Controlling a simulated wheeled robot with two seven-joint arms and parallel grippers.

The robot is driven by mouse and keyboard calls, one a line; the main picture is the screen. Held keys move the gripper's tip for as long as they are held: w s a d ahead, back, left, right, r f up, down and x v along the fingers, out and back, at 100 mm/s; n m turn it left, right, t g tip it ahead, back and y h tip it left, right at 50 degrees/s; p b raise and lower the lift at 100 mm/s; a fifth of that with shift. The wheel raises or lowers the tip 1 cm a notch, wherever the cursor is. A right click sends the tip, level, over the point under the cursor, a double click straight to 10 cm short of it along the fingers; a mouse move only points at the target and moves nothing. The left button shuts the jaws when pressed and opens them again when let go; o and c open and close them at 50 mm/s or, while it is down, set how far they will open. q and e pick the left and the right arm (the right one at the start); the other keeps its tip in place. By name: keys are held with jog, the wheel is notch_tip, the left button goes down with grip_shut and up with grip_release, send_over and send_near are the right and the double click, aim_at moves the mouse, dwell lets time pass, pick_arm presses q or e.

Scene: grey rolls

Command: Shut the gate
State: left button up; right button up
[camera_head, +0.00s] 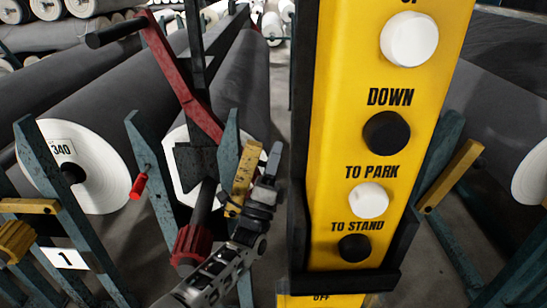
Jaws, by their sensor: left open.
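No part in view is plainly marked as the gate, so I cannot tell which part it is. Teal slanted posts (60,190) stand in front of the grey rolls, and some carry short yellow bars (28,206). A red lever (178,75) with a black handle (116,32) slants across the upper left. My left gripper (256,180) is open beside a yellow bar (243,167) at a teal post, left of the yellow control panel. Whether it touches that bar is unclear. My right gripper is out of view.
The tall yellow panel (345,120) with black and white buttons marked DOWN, TO PARK and TO STAND blocks the centre right. A large grey roll with a white end (105,170) lies at left. A red knob (190,245) sits beside my left arm.

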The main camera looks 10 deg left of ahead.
aim_at(255, 151)
pick_arm(q)
grip_shut()
jog(key=shift+s+a+r+n+t+y, duration=0.2)
jog(key=shift+a+r+n+y, duration=0.15)
jog(key=shift+a+n+y, duration=0.5)
jog(key=shift+s+a+r+n+t+y, duration=0.1)
jog(key=shift+a+r+n+t+y, duration=0.25)
jog(key=shift+n+y, duration=0.9)
jog(key=shift+s+a+r+n+t+y, duration=0.15)
jog(key=shift+a+r+n+y, duration=0.15)
jog(key=shift+a+n+y, duration=0.7)
jog(key=shift+d, duration=0.25)
grip_release()
jog(key=shift+f, duration=0.15)
